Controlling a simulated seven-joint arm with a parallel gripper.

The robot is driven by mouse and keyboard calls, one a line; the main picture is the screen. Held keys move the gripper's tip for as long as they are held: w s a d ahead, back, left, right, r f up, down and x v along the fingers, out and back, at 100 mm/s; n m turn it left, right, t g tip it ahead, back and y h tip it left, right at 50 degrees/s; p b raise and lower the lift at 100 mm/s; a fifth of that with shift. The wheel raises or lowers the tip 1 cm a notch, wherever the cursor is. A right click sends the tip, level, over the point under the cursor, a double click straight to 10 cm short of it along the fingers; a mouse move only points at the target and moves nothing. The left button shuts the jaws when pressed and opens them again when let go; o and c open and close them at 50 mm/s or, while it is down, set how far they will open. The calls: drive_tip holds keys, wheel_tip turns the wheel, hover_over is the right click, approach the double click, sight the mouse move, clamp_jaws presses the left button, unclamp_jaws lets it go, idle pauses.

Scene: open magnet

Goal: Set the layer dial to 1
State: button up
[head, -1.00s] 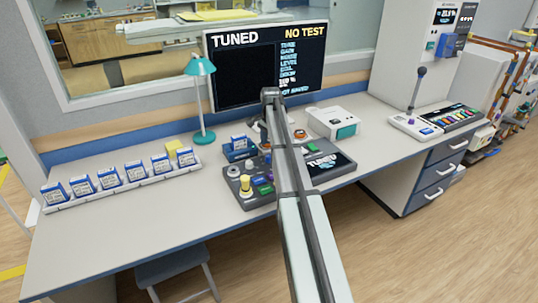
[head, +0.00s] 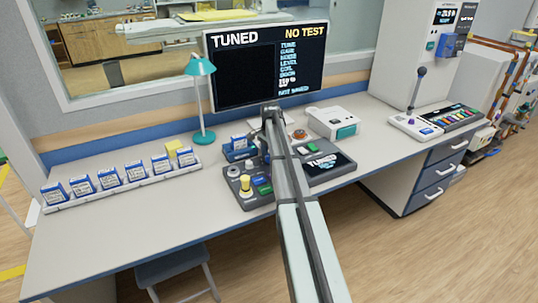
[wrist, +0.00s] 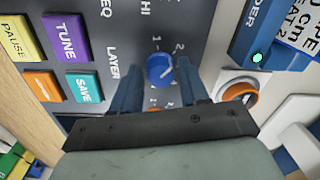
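The layer dial (wrist: 160,68) is a small blue knob with a white pointer line, beside the word LAYER in the wrist view. The pointer slants to the upper right, roughly toward a printed 2; a 1 is printed to the left of that 2. My gripper (wrist: 156,74) is open. Its two dark blue fingers are on the left and right of the dial, with panel showing between each finger and the knob. In the head view the dial is hidden behind my arm, over the grey control console (head: 233,188).
In the wrist view, purple TUNE (wrist: 65,37) and teal SAVE (wrist: 85,88) buttons lie left of the dial. An orange knob (wrist: 238,92) is at right. In the head view, a blue holder (head: 236,150) stands behind the console; the monitor (head: 230,85) reads TUNED, NO TEST.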

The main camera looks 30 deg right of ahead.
drive_tip(key=c, duration=0.8)
drive_tip(key=shift+o, duration=0.2)
drive_tip(key=shift+n, duration=0.3)
drive_tip(key=n, duration=0.4)
drive_tip(key=shift+n, duration=0.3)
drive_tip(key=n, duration=0.4)
drive_tip(key=shift+d+n, duration=0.1)
drive_tip(key=shift+n, duration=0.2)
drive_tip(key=o, duration=1.1)
drive_tip(key=shift+c, duration=0.2)
drive_tip(key=shift+r, duration=0.15)
